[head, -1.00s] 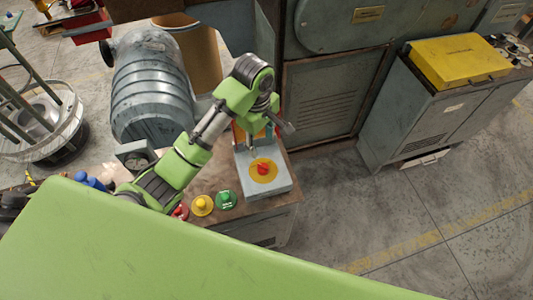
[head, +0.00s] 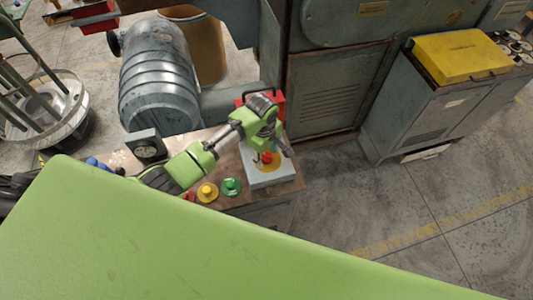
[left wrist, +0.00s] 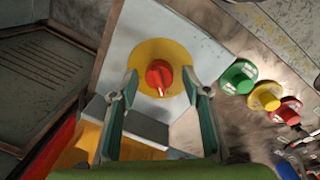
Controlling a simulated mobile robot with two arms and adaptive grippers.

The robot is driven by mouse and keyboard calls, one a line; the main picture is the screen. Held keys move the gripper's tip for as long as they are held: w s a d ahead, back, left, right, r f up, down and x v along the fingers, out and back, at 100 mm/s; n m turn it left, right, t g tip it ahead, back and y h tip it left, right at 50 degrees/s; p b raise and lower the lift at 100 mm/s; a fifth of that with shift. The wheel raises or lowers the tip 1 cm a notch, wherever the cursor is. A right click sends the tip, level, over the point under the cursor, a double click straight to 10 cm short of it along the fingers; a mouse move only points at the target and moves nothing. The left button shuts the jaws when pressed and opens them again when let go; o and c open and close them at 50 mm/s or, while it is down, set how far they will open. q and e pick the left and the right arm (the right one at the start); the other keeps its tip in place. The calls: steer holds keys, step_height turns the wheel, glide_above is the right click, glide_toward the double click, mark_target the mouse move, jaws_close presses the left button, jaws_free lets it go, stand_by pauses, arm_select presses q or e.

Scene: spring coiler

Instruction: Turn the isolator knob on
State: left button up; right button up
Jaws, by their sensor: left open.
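The isolator knob is a red knob (head: 267,158) on a round yellow plate (head: 268,167), set on a light grey box (head: 277,180). In the left wrist view the red knob (left wrist: 159,74) has a pale pointer mark directed down, slightly right. My left gripper (left wrist: 160,88) is open, with one fingertip on each side of the knob over the yellow plate (left wrist: 142,55). I cannot tell whether the fingers touch it. In the head view the left gripper (head: 278,152) is above the box and partly hides the knob. My right gripper is not in view.
Green (head: 231,187), yellow (head: 207,192) and red (head: 188,196) push buttons stand left of the box on the bench. A gauge (head: 147,149) sits behind them. A grey cabinet with a yellow case (head: 458,60) stands right. The floor between is clear.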

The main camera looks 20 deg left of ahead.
arm_select(q)
steer(key=shift+c, duration=0.4)
steer(key=c, duration=1)
steer(key=shift+c, duration=0.2)
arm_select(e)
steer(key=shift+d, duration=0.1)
arm_select(q)
steer(key=shift+m, duration=0.4)
steer(key=m, duration=0.2)
steer(key=shift+m, duration=0.4)
steer(key=m, duration=0.4)
steer(key=shift+m+h, duration=0.3)
steer(key=m, duration=0.5)
steer(key=shift+w+g, duration=0.15)
steer(key=shift+g, duration=0.25)
steer(key=shift+m, duration=2.4)
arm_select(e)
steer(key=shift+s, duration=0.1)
